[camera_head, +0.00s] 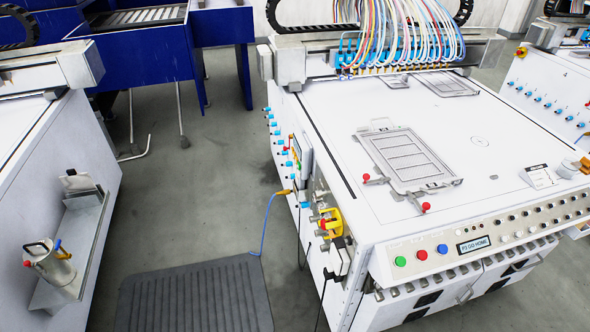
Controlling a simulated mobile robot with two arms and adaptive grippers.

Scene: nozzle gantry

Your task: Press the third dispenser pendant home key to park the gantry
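A white dispenser machine (400,160) fills the right half of the view. Its gantry (390,47), with many coloured hoses, spans the far end of the bed. The sloped front panel (393,259) has a green button (401,261), a red button (422,254) and a blue button (442,248). Beside them a small display (474,245) appears to read "P3 GO HOME". A grey-white box (303,155) hangs on the machine's left side; I cannot tell whether it is the pendant. No home key can be made out. Neither of my grippers is in view.
A fixture plate (407,158) with red knobs lies on the bed. A yellow-handled part (331,222) and a blue cable (267,225) stick out at the machine's left side. A dark mat (195,300) lies on the floor. Another machine (45,170) stands left; the floor between is open.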

